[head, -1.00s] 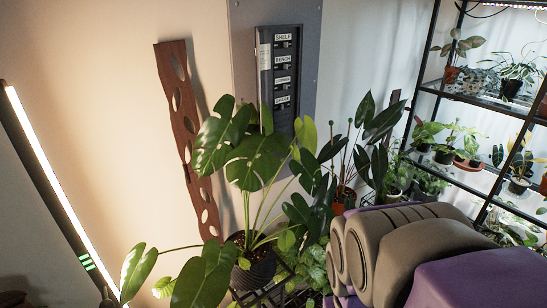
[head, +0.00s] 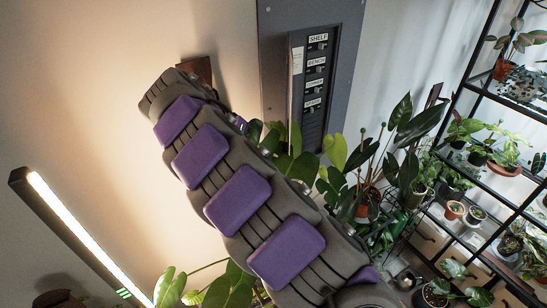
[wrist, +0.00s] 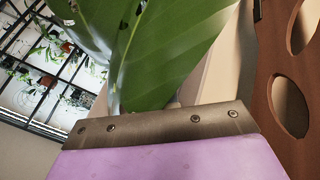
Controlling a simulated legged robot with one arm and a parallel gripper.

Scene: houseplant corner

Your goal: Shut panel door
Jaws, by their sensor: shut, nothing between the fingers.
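The grey wall panel (head: 350,50) shows in the head view with its dark switch box (head: 318,85). Labelled switches, such as SHELF and BENCH, are exposed. A narrow dark strip with a pale label (head: 297,62) runs along the box's left side; it looks like the door standing out, almost edge-on. My arm reaches up and left, its far end left of the panel and apart from it. In the wrist view my gripper (wrist: 155,122) is a grey metal edge with a purple pad, shut and empty, close to a big green leaf (wrist: 155,50). The door is not clearly seen there.
A brown plank with holes (wrist: 283,95) stands close on the right in the wrist view; my arm mostly hides it in the head view. Leafy plants (head: 365,195) crowd below the panel. A lit tube lamp (head: 75,230) leans at left. A black plant shelf (head: 480,85) stands right.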

